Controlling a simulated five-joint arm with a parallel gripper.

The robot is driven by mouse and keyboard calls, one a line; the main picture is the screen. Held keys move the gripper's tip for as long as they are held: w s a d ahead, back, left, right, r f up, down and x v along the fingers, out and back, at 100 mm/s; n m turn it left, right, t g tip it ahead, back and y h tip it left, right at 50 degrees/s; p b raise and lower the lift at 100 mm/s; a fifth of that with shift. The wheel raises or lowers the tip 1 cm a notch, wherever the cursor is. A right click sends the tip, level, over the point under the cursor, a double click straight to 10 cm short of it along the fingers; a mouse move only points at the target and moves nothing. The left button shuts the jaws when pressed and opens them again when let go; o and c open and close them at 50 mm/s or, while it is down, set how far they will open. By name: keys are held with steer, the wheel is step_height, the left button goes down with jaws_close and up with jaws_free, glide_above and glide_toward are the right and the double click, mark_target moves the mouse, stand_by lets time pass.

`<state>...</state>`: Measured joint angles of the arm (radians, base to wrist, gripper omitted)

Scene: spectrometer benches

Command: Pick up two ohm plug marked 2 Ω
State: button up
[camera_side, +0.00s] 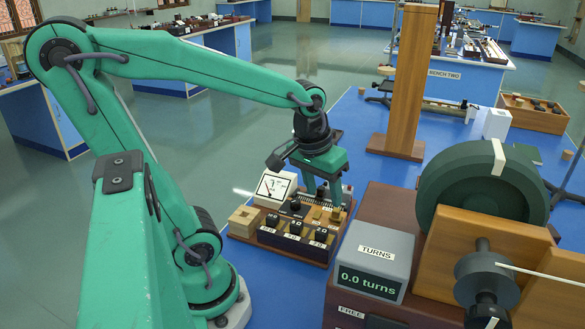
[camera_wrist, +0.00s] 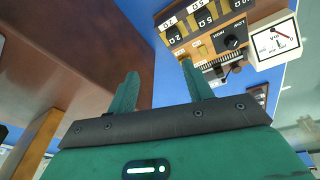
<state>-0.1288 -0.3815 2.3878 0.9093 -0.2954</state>
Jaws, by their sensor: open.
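The resistance box (camera_side: 245,238) stands on the blue bench with a row of black plugs along its front. In the wrist view it shows upside down at the top, and its 2 Ω labels mark the plug position at the left end of the row. The dark 2 Ω plug (camera_wrist: 181,28) seems to sit between these labels, small and not clear. In the side view the plug labels are too small to read surely. My gripper (camera_side: 322,190) points down over the rear right part of the box. In the wrist view its green fingers (camera_wrist: 160,72) are apart with nothing between them.
A brown cabinet (camera_side: 395,205) with a turns counter (camera_side: 374,262) and a big green drum (camera_side: 480,190) is close on the right. A wooden post (camera_side: 408,80) rises behind.

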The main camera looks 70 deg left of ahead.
mark_target(322, 230)
steer(key=a+f+n+g, duration=0.1)
steer(key=f, duration=0.1)
steer(key=w+a+f+n, duration=0.1)
steer(key=w+a+f+n+g, duration=0.1)
steer(key=f+n, duration=0.1)
steer(key=shift+a+f+g, duration=0.3)
steer(key=shift+f, duration=1.35)
steer(key=shift+f, duration=0.15)
steer(key=shift+w+d+f, duration=0.1)
steer(key=shift+d+f, duration=0.05)
steer(key=shift+f, duration=2.3)
steer(key=c, duration=1.1)
steer(key=shift+o, duration=0.2)
steer(key=shift+r, duration=0.15)
step_height(322, 230, up, 10)
